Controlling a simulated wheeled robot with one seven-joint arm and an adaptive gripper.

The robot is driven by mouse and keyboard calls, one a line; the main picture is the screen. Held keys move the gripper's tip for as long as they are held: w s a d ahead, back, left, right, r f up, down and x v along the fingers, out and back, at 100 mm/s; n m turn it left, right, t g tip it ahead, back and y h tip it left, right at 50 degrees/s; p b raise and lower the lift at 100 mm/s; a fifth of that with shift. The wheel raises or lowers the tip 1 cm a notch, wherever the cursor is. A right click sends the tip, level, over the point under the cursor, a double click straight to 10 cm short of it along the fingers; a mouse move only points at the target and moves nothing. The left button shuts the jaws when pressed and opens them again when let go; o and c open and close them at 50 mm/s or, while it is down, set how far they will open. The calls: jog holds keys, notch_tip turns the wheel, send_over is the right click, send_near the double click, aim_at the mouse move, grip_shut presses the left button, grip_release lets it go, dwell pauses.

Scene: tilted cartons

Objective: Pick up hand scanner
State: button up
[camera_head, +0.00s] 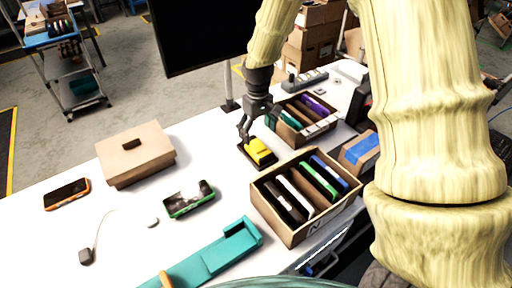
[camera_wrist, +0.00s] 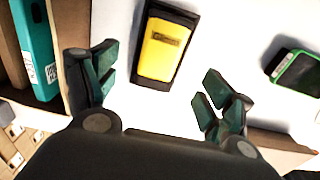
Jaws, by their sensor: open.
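A yellow-and-black device (camera_head: 259,151), which appears to be the hand scanner, lies on the white table between the cartons and a closed brown box. In the wrist view the yellow-and-black device (camera_wrist: 166,48) lies beyond the fingertips, slightly tilted in the picture, its yellow face up with a dark label. My gripper (camera_head: 260,126) is above and just behind it in the head view. In the wrist view my gripper (camera_wrist: 160,84) is open and empty, its fingers spread to either side of the device's line, not touching it.
A tilted carton (camera_head: 290,236) of several upright items stands to the right; another carton (camera_head: 312,138) is behind. A closed brown box (camera_head: 137,157), an orange-edged phone (camera_head: 67,194), a green-edged device (camera_head: 190,201) and a teal holder (camera_head: 212,256) lie around. The table's left middle is fairly clear.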

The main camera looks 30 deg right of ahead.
aim_at(257, 146)
jog(key=shift+w+f, duration=0.2)
jog(key=shift+f, duration=0.35)
jog(key=shift+w+f, duration=0.2)
jog(key=shift+f, duration=0.35)
jog(key=shift+s+f+p, duration=0.1)
jog(key=shift+s+p, duration=0.2)
jog(key=shift+s, duration=0.05)
jog(key=shift+w+f+p, duration=0.1)
jog(key=shift+f+p, duration=0.8)
jog(key=shift+f, duration=1.6)
jog(key=c, duration=1)
